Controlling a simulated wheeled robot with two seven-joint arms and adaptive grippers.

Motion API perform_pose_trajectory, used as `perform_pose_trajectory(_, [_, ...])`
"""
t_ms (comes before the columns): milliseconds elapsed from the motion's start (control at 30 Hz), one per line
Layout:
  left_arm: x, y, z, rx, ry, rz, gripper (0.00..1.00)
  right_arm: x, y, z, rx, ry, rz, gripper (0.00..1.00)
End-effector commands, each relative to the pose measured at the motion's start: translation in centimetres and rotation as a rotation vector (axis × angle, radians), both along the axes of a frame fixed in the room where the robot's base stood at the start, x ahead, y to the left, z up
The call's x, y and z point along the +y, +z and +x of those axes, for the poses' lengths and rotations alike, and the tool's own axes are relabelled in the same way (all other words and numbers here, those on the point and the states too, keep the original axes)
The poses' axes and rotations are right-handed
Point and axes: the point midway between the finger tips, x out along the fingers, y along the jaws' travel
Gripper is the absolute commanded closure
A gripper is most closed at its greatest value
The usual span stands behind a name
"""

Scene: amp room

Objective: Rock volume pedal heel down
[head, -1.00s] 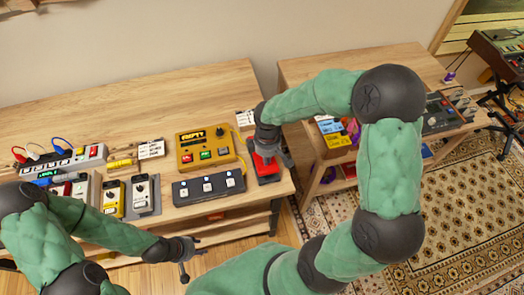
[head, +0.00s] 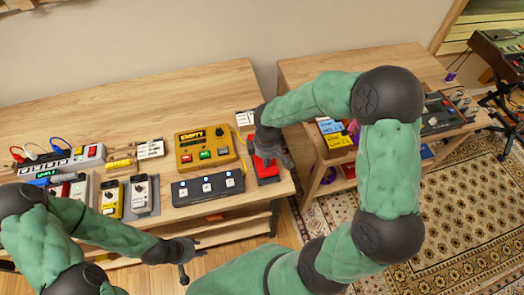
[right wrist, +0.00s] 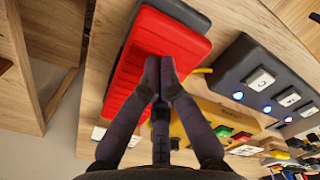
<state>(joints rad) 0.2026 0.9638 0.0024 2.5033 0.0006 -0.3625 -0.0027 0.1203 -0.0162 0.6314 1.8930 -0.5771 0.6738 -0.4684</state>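The volume pedal, a red treadle on a dark base, sits at the right end of the near wooden bench in the head view (head: 267,171). It also shows large in the right wrist view (right wrist: 140,72). My right gripper (head: 271,159) is over it, pointing down. In the right wrist view its fingertips (right wrist: 160,92) are together, at or just above the red surface, with nothing between them. Contact and the treadle's exact tilt are hard to tell. My left gripper (head: 190,260) is open and empty in front of the bench's front edge.
Left of the pedal are a black three-switch unit (head: 208,186) and a yellow box (head: 205,147). A white label card (head: 245,119) lies behind the pedal. A second bench (head: 345,65) stands right, across a gap. The back of the near bench is clear.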

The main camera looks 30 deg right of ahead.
Motion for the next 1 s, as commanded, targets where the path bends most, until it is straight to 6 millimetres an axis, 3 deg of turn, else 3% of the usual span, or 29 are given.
perform_pose_trajectory(633, [0.0, -0.5, 0.0, 0.0, 0.0, 0.0, 0.6, 0.0, -0.7, 0.1, -0.001, 0.0, 0.0, 1.0])
perform_pose_trajectory(1000, [0.0, 1.3, 0.0, 0.0, 0.0, 0.0, 0.6, 0.0, 1.4, 0.0, -0.001, 0.001, 0.0, 1.0])
